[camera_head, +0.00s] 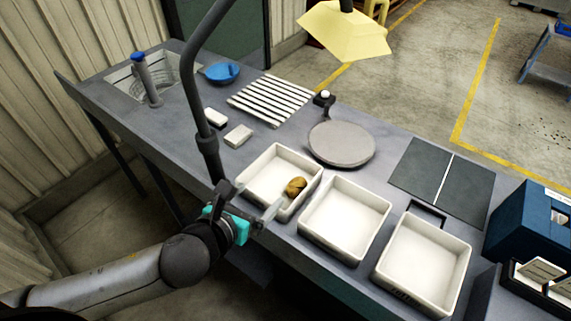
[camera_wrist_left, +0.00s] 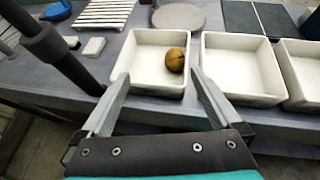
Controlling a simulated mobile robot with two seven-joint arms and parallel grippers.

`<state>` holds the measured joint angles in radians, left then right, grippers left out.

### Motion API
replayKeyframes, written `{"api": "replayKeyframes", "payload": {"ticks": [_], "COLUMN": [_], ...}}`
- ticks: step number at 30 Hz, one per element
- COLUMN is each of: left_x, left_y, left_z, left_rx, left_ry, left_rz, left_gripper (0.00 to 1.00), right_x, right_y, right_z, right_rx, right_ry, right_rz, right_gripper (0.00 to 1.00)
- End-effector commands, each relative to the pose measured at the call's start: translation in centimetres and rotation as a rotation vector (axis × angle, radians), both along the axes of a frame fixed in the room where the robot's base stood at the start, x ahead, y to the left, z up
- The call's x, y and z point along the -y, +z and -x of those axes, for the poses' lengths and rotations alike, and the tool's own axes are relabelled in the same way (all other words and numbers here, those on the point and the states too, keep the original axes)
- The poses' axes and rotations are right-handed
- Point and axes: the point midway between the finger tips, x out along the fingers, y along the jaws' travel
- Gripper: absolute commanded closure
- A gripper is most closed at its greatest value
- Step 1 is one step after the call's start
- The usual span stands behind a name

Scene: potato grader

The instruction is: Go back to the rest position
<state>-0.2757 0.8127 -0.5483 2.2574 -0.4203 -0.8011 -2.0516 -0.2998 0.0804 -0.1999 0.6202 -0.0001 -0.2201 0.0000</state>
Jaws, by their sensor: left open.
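My left gripper (camera_head: 262,205) is at the front edge of the bench, beside the leftmost white tray (camera_head: 256,166). Its fingers are apart in the left wrist view (camera_wrist_left: 158,88), with nothing held between them. A brown potato (camera_head: 296,186) lies in that leftmost tray, toward its right side. It also shows beyond the fingertips in the left wrist view (camera_wrist_left: 175,59), apart from them. My right gripper is in neither view.
Two empty white trays, the middle one (camera_head: 345,217) and the right one (camera_head: 423,262), stand beside it. A dark lamp post (camera_head: 207,150) rises close to my left arm. A round grey plate (camera_head: 341,144), a slatted rack (camera_head: 270,99) and a blue box (camera_head: 528,222) are on the bench.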

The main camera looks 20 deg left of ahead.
Motion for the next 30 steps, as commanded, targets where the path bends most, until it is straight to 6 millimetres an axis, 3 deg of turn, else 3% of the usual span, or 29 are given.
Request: {"api": "replayKeyframes", "payload": {"ticks": [7, 11, 20, 30], "left_x": [0.0, -0.1, -0.8, -0.7], "left_y": [0.0, -0.3, -1.9, -4.1], "left_z": [0.0, 0.4, 3.3, 9.0], "left_rx": [-0.008, -0.054, -0.240, -0.350], "left_ry": [0.020, 0.145, 0.773, 1.610], "left_rz": [0.026, 0.176, 0.859, 1.553], "left_gripper": [0.02, 0.02, 0.02, 0.02], "right_x": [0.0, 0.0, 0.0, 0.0], "right_y": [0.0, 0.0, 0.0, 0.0], "right_z": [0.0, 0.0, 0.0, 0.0], "right_rx": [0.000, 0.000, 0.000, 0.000], "right_ry": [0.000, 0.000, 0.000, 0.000], "right_rz": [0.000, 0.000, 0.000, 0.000], "right_gripper": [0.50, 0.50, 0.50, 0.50]}}
